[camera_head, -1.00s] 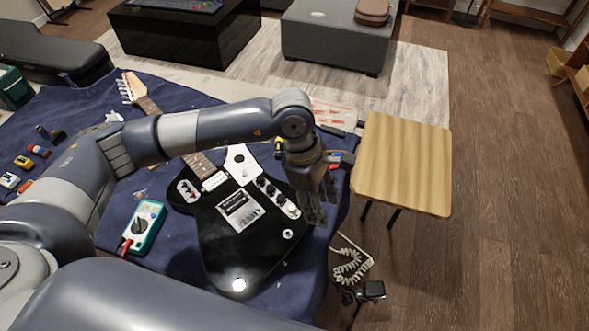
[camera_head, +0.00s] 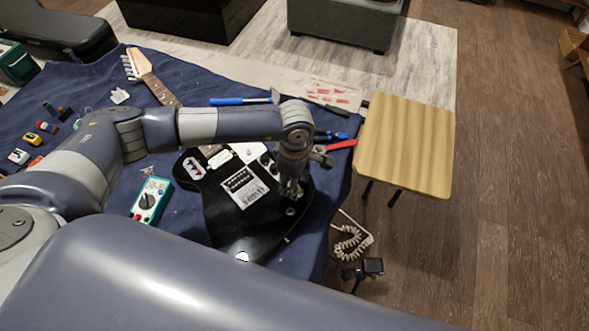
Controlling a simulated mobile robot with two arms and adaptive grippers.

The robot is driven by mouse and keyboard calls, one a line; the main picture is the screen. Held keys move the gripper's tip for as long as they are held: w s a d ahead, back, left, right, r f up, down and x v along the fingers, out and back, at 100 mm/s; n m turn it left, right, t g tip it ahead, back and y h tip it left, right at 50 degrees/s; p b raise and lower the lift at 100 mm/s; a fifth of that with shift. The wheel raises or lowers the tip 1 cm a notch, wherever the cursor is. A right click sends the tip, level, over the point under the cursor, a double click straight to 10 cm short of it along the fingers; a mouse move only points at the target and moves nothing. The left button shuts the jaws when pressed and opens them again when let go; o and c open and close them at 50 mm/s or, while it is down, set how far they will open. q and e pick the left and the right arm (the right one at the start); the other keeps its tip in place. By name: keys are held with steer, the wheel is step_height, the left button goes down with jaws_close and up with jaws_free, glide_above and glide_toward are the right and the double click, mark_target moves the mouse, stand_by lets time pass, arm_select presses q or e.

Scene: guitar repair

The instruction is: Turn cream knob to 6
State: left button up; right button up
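A black electric guitar (camera_head: 232,226) lies on the blue cloth, its neck pointing to the upper left. My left gripper (camera_head: 291,190) points down over the knob row, on the right side of the guitar body. A black knob (camera_head: 265,160) shows just left of the gripper. The cream knob is not visible; the gripper covers the end of the row where it sat. The fingertips look close together, but whether they are shut on the knob cannot be told. The numbers around the knob cannot be read. My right gripper is not in view.
A teal multimeter (camera_head: 150,201) lies left of the guitar. A blue-handled hammer (camera_head: 243,100) and other tools lie behind it on the blue cloth (camera_head: 75,115). A wooden side table (camera_head: 404,143) stands at the right. A coiled cable (camera_head: 348,245) hangs by the table edge.

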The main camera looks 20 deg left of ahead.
arm_select(q)
steer(key=shift+f, duration=0.45)
steer(key=shift+c, duration=0.6)
jaws_close()
steer(key=c, duration=0.7)
jaws_free()
steer(key=shift+m+b, duration=0.95)
steer(key=shift+m, duration=0.25)
